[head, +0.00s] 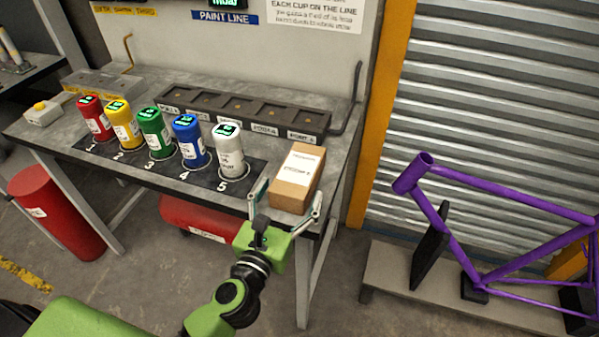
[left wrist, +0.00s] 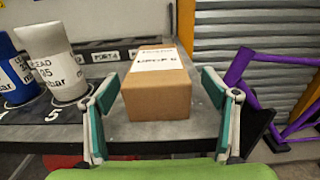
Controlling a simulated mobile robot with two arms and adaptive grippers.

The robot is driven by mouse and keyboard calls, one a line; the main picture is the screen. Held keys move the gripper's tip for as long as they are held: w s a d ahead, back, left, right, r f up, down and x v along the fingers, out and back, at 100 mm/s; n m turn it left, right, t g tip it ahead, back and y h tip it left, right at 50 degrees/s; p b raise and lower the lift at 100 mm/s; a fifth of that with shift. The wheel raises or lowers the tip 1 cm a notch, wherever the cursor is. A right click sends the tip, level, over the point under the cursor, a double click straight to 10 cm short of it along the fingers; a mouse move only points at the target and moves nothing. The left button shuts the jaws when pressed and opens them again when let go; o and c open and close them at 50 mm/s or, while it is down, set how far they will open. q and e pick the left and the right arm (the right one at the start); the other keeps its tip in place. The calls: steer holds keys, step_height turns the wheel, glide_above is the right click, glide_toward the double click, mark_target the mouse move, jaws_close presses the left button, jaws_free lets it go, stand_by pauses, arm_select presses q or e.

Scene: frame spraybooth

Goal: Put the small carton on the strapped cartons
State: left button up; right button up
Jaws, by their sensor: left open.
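The small carton (head: 297,180) is a brown box with a white label on top. It stands at the right end of the workbench, near its front edge. My left gripper (head: 290,192) is open at the near side of the carton, with one finger toward each side. In the left wrist view the carton (left wrist: 157,98) sits between the two spread fingers of my left gripper (left wrist: 159,92), and I see a gap on each side. I cannot tell how deep the fingers reach along it. The strapped cartons are not in view. My right gripper is not in view.
Several numbered cups, including the white one (head: 229,152), stand on a dark mat left of the carton. A divided dark rack (head: 240,108) is behind them. A purple bicycle frame (head: 500,235) stands right of the bench, and a red cylinder (head: 57,212) is on the floor.

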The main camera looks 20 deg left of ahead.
mark_target(297, 172)
arm_select(q)
steer(key=shift+w+a+p, duration=0.15)
steer(key=shift+w+p, duration=0.35)
steer(key=shift+w, duration=2.7)
steer(key=shift+s, duration=0.1)
steer(key=c, duration=1.3)
steer(key=shift+r, duration=0.1)
steer(key=shift+c, duration=1)
